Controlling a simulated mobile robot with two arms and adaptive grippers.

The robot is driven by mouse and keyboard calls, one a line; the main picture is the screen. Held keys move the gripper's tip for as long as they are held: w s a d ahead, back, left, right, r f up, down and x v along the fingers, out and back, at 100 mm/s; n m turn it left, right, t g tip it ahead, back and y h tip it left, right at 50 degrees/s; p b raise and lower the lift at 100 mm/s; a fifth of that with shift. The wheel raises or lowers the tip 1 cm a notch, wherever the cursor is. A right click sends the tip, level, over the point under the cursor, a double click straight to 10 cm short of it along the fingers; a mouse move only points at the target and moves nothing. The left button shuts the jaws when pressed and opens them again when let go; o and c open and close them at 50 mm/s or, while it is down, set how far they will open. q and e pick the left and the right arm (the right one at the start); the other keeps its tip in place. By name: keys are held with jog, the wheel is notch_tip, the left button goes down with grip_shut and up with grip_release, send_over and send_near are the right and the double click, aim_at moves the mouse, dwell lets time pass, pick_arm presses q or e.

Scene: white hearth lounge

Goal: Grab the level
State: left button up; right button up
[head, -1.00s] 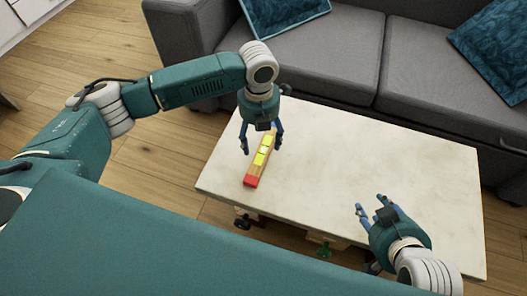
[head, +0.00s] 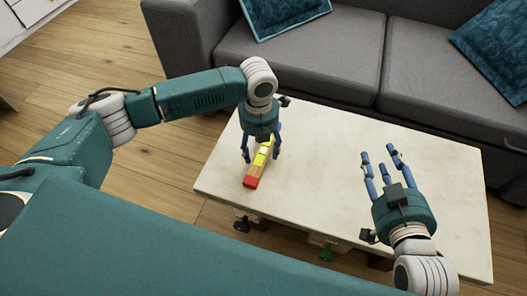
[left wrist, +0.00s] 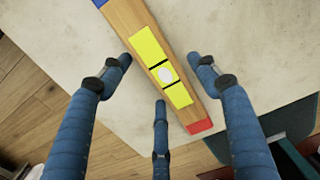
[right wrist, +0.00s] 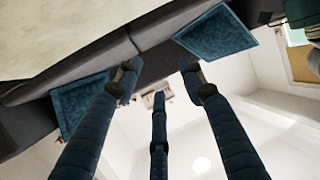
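The level (head: 262,156) is a wooden bar with a yellow vial window, a red end and a blue end. It lies on the left part of the pale table. In the left wrist view the level (left wrist: 120,20) runs diagonally between my fingers, its red end at lower right. My left gripper (head: 261,158) is open over the level, with fingers on both sides of it; I cannot tell whether they touch it. In the left wrist view the left gripper (left wrist: 165,75) shows spread fingers. My right gripper (head: 380,160) is open and empty above the table's right side.
The pale table (head: 330,180) is clear between my two grippers. A grey sofa (head: 340,60) with blue cushions (head: 492,45) stands along its far side. Wooden floor (head: 120,40) lies to the left. Clamp-like items (head: 326,252) show under the table's near edge.

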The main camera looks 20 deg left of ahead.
pick_arm(q)
jog(key=c, duration=1)
jog(key=shift+r, duration=0.2)
